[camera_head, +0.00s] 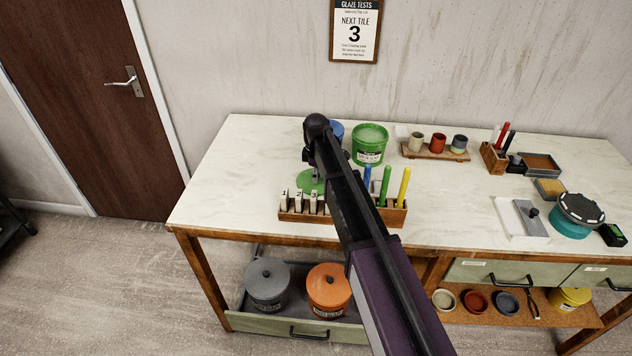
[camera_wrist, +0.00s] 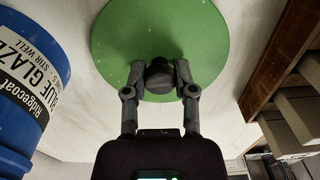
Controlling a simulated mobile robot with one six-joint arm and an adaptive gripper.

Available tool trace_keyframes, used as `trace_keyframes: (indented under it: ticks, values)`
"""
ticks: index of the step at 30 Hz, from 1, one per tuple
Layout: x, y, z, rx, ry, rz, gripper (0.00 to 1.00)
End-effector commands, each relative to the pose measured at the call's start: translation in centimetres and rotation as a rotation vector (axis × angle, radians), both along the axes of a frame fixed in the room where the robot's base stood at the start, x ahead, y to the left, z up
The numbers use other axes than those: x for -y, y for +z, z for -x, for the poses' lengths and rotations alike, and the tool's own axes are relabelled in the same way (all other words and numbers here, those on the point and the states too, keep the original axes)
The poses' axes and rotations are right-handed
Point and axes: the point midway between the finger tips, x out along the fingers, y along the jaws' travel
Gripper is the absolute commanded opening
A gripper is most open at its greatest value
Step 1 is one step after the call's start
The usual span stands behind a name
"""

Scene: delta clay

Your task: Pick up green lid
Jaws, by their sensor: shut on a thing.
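The green lid (camera_head: 308,182) is a flat round disc with a dark knob, above or on the left part of the white worktop. In the wrist view the green lid (camera_wrist: 128,30) fills the top middle. My gripper (camera_wrist: 160,75) has both fingers closed around the lid's dark knob (camera_wrist: 159,79). In the head view my gripper (camera_head: 315,174) is mostly hidden by my arm. I cannot tell whether the lid touches the table. A green bucket (camera_head: 370,146) stands behind and to the right, with its top uncovered.
A blue glaze bucket (camera_wrist: 25,85) stands left of the lid in the wrist view. A wooden rack (camera_head: 392,216) with numbered tiles and coloured sticks stands close in front of the lid. Cups on a wooden board (camera_head: 435,155) stand further right. The worktop's left end (camera_head: 225,185) is clear.

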Motion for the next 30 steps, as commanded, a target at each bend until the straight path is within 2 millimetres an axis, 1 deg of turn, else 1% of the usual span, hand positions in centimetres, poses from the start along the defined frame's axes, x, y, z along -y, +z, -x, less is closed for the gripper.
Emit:
trace_keyframes:
  ticks: [8, 14, 20, 30]
  values:
    - [0.0, 0.1, 0.0, 0.000, 0.000, 0.000, 0.00]
    - [-0.1, 0.8, 0.0, 0.000, 0.001, 0.000, 0.00]
    - [-0.1, 2.2, 0.0, 0.000, 0.001, 0.000, 0.00]
    - [-0.1, 5.7, 0.0, 0.000, 0.001, 0.000, 0.00]
